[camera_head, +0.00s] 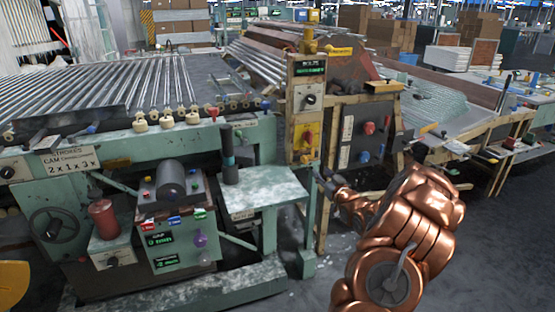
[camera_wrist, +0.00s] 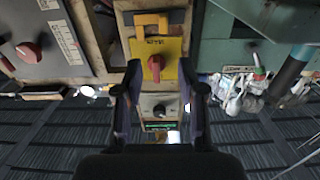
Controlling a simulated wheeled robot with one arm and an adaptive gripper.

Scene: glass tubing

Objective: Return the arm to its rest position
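My copper-coloured arm reaches up from the lower right in the head view. My gripper (camera_head: 323,180) is at its far end, in front of the lower part of the control post (camera_head: 307,75). In the wrist view my gripper (camera_wrist: 160,70) has its two dark fingers spread apart, with nothing held between them. A yellow switch plate with a red knob (camera_wrist: 155,66) shows beyond the gap, with a black dial (camera_wrist: 160,110) below it. The wrist picture looks upside down compared with the head view. I cannot tell the exact distance to the post.
A green machine with a pale shelf (camera_head: 265,190) stands left of my gripper. A dark panel with red and blue knobs (camera_head: 368,128) is behind my arm. A wooden-framed bench (camera_head: 490,130) is at the right. Open grey floor (camera_head: 500,260) lies at the lower right.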

